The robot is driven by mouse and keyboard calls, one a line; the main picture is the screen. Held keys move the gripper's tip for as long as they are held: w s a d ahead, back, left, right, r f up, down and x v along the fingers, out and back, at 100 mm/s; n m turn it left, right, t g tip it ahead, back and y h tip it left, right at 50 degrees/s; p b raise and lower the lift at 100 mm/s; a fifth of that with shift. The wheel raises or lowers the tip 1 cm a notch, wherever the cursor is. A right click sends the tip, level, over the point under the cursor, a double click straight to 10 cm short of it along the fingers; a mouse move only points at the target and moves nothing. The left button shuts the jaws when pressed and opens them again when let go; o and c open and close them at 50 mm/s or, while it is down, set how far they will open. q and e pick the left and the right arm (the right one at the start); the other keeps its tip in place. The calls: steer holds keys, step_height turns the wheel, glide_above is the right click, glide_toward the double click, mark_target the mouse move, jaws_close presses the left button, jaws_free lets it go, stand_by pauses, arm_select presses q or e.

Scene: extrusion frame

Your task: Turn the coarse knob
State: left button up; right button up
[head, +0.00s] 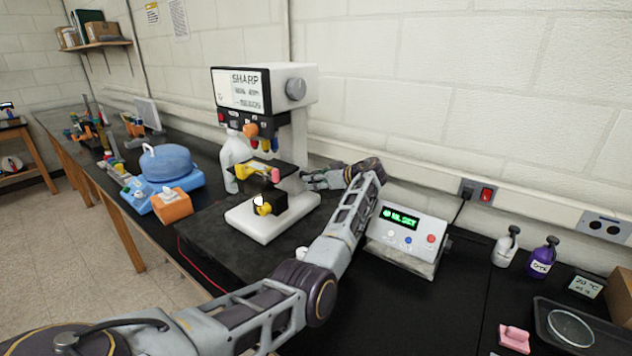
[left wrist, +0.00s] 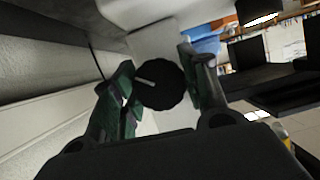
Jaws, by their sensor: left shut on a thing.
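The white microscope (head: 290,135) stands on a dark mat, with a screen reading SHARP on its head. My left gripper (head: 313,180) is at the right side of its column, low down. In the left wrist view a dark round knob (left wrist: 160,84) with a white mark sits between the two fingers, which are shut on it from both sides. In the head view the gripper hides this knob. A grey dial (head: 296,89) is on the microscope's head, and a pink knob (head: 276,174) is by its stage. My right gripper is out of view.
A control box with a green display (head: 408,230) stands just right of my left forearm. A white bottle (head: 236,160), an orange tissue box (head: 172,206) and a blue-lidded device (head: 168,165) are left of the microscope. Small bottles (head: 506,247) stand further right. The wall is close behind.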

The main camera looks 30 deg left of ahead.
arm_select(q)
steer(key=o, duration=1)
steer(key=shift+d, duration=0.15)
steer(key=shift+v, duration=5.95)
